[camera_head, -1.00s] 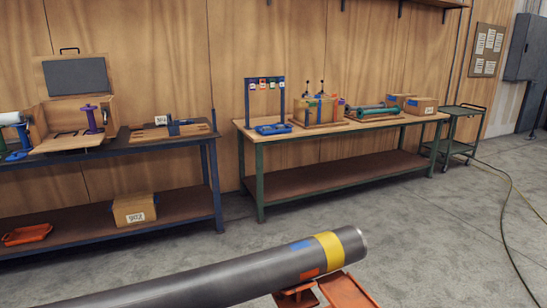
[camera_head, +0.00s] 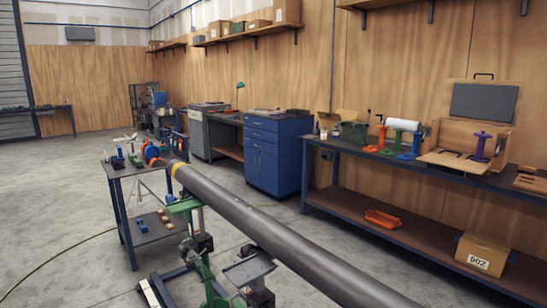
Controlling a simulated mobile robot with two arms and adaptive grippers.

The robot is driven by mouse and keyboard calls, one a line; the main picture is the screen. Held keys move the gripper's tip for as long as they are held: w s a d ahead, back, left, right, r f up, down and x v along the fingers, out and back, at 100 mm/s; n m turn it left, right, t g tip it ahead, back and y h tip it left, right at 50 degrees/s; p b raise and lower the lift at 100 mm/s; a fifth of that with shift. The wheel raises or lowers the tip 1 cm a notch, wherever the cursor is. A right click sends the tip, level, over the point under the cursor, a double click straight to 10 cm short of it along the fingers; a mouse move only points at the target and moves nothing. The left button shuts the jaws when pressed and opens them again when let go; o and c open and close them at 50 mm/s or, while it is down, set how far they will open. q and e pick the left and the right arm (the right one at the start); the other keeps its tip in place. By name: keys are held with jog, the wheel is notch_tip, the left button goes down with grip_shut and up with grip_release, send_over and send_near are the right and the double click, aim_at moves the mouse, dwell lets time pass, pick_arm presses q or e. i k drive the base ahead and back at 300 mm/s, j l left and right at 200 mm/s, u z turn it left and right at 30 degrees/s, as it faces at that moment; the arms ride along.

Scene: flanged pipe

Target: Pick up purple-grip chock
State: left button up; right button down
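No chock with a purple grip can be made out for certain. A purple spool-shaped piece (camera_head: 479,146) stands upright at the open wooden case on the right-hand bench. On the lower shelf of the small table at left lie a small blue piece (camera_head: 141,225) and some brown blocks (camera_head: 165,218); they are too small to identify. The long grey pipe (camera_head: 265,222) runs from the left middle to the bottom right, with a yellow band near its far end. Neither of my grippers is in view.
A green pipe stand (camera_head: 205,262) holds the pipe up. The small table (camera_head: 120,171) carries several tools near the pipe's far end. The dark bench (camera_head: 415,166) stands along the wall, with an orange tray (camera_head: 382,219) and a box (camera_head: 482,254) below. Floor at left is open.

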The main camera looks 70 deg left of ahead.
aim_at(117, 165)
jog(key=u, duration=3.4)
jog(key=z, duration=3.65)
jog(key=l+u, duration=0.1)
jog(key=u, duration=3.5)
